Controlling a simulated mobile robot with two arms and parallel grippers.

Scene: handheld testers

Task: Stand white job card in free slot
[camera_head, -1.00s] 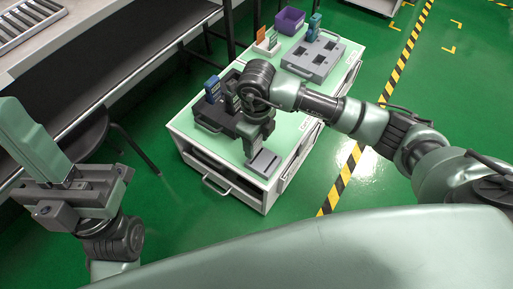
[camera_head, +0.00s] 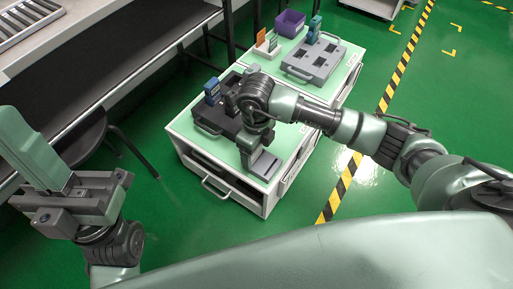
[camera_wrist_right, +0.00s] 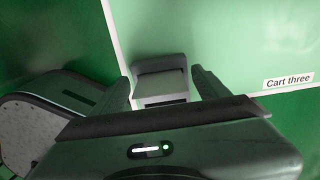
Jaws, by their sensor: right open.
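My right gripper (camera_wrist_right: 163,92) is open in the right wrist view, with one finger on each side of a small grey block (camera_wrist_right: 161,78). I cannot tell whether they touch it. In the head view the grey block (camera_head: 265,164) sits at the near end of the cart top, beside my right gripper (camera_head: 246,152). A small white rack (camera_head: 267,48) with upright coloured cards stands at the far left of the cart tops. A white job card is too small to make out surely. My left gripper (camera_head: 72,196) is at the left; its fingers are unclear.
A dark tray (camera_head: 208,122) with a blue tester (camera_head: 212,91) lies behind my right gripper. A grey tray (camera_head: 313,62) with dark recesses and a purple bin (camera_head: 290,23) are farther back. A bench (camera_head: 100,65) and stool (camera_head: 85,137) stand left. Green floor is clear at right.

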